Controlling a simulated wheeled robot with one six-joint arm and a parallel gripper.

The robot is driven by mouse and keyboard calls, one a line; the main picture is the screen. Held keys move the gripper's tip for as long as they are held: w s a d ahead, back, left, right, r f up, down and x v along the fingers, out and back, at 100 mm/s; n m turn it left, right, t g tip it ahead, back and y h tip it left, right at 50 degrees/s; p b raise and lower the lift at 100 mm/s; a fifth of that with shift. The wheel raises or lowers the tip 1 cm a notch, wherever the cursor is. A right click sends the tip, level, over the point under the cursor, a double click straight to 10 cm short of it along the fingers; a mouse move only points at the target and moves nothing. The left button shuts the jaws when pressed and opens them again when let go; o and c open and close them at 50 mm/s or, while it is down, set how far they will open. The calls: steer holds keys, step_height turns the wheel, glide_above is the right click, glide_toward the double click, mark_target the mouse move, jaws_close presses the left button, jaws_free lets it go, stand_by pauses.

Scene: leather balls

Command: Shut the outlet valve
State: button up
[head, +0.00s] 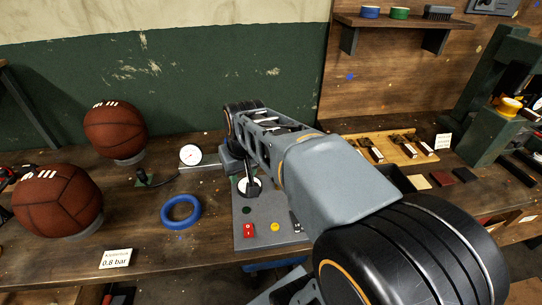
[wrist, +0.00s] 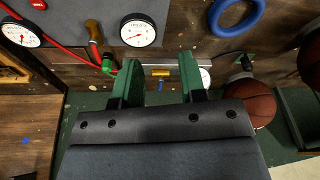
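My gripper (wrist: 161,68) shows in the wrist view with its two green fingers apart and nothing held between them. A small yellow bar (wrist: 161,73), possibly the outlet valve's handle, shows beyond the gap, roughly centred between the fingertips. I cannot tell whether it is the valve or how it is turned. A wooden-handled part with a green end (wrist: 98,45) lies left of the fingers, by a red hose. In the head view my arm reaches over the grey panel (head: 270,238) towards the green wall and hides the fingertips and the bench beneath them.
A white gauge (wrist: 138,30) is near the left finger; another gauge (head: 190,155) stands on the bench. Two leather balls (head: 115,130) (head: 58,200) and a blue ring (head: 181,211) are at left. A wooden tool tray (head: 385,150) is at right. Bare bench lies around the ring.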

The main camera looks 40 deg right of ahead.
steer(key=w+d+m+g+y, duration=0.15)
steer(key=w+d, duration=0.35)
steer(key=d, duration=0.5)
steer(key=w+d+m+y, duration=0.15)
steer(key=w+d, duration=0.35)
steer(key=d, duration=0.6)
steer(key=shift+m+h, duration=0.3)
steer(key=shift+h, duration=0.2)
steer(key=f, duration=0.4)
steer(key=a+f, duration=0.1)
steer(key=f, duration=0.4)
steer(key=w+a+f, duration=0.1)
steer(key=f, duration=0.3)
steer(key=shift+f, duration=0.4)
jaws_close()
